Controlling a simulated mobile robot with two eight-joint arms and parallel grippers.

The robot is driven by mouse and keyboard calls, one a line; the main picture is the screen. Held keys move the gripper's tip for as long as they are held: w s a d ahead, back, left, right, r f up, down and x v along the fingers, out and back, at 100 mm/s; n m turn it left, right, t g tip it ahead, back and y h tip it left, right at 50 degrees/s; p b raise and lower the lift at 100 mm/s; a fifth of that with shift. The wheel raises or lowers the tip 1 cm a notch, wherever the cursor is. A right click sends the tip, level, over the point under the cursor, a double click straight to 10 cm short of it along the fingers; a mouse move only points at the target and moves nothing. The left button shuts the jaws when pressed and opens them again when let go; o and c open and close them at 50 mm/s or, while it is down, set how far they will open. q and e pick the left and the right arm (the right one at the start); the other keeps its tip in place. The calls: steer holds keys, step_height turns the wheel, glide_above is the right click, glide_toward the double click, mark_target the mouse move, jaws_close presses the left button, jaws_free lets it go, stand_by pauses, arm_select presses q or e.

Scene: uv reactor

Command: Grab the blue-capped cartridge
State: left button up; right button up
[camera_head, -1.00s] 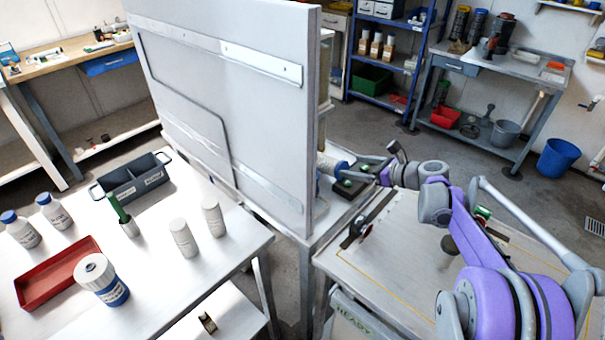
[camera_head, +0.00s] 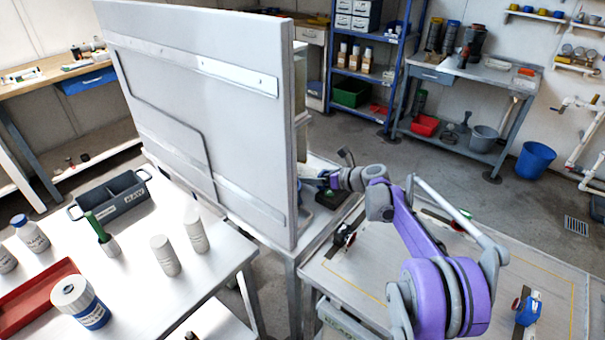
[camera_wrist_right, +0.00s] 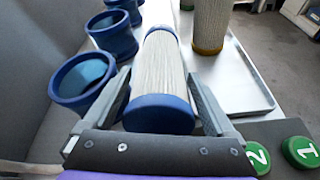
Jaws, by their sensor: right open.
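The blue-capped cartridge (camera_wrist_right: 159,75), a white pleated cylinder with blue ends, lies lengthwise between the fingers of my right gripper (camera_wrist_right: 158,82) in the right wrist view. The jaws are open, one finger on each side of it. I cannot tell whether either finger touches it. In the head view my right gripper (camera_head: 322,180) reaches behind the big grey panel's right edge, and the cartridge cannot be made out clearly there. My left gripper is in neither view.
Several blue ring sockets (camera_wrist_right: 84,78) line the left side in the wrist view. An ochre-ended cartridge (camera_wrist_right: 209,28) stands on the metal tray (camera_wrist_right: 245,85). Green numbered buttons (camera_wrist_right: 300,151) are at lower right. The grey panel (camera_head: 200,110) stands close left of my right arm.

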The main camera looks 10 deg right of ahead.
steer(key=shift+w+a+f, duration=0.25)
steer(key=shift+w+a, duration=0.1)
steer(key=shift+w, duration=0.1)
